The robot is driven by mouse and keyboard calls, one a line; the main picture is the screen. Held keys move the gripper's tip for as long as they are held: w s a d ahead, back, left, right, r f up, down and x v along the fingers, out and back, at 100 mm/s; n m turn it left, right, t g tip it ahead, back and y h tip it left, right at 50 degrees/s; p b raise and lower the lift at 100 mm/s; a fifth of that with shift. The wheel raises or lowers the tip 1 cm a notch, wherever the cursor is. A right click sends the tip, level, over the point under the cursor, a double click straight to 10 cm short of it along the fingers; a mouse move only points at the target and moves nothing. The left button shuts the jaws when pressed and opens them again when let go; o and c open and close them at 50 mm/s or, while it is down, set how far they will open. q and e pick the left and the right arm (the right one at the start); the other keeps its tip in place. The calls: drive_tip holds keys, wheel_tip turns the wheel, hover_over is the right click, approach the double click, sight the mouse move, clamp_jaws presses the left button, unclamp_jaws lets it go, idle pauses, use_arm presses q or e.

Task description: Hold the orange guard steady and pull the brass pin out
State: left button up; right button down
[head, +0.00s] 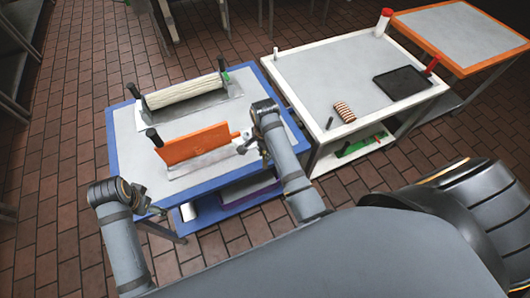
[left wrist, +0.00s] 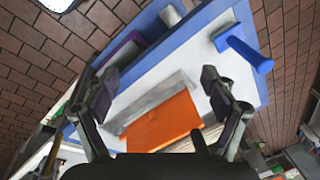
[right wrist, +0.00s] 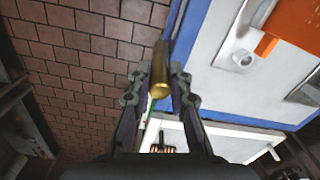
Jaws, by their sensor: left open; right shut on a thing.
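The orange guard (head: 195,143) stands on a metal base on the blue-edged table (head: 118,115), with a black knob at its left end. In the left wrist view the guard (left wrist: 165,122) lies beyond my open left gripper (left wrist: 158,84), and the fingers do not touch it. In the head view my left gripper (head: 150,207) is at the table's front left edge. My right gripper (right wrist: 157,84) is shut on the brass pin (right wrist: 160,63). The pin's far end is free and clear of the guard (right wrist: 296,24), which shows at the upper right of the right wrist view.
A pale roller (head: 186,89) on a metal base stands behind the guard. To the right, a white-edged table (head: 290,98) holds a black tray (head: 401,83), a striped coil (head: 344,112) and a red-capped white container (head: 383,22). An orange-edged table (head: 450,60) stands beyond.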

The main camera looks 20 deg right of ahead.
drive_tip(key=shift+s+f+b, duration=0.2)
drive_tip(key=shift+f+b, duration=0.6)
drive_tip(key=shift+f, duration=0.35)
use_arm(q)
drive_tip(key=s+a+f+n, duration=0.1)
drive_tip(key=s+f+n, duration=0.2)
drive_tip(key=f, duration=0.3)
drive_tip(key=shift+s+a+f+n+t, duration=0.15)
drive_tip(key=shift+s+n+t, duration=0.25)
drive_tip(key=shift+s, duration=0.45)
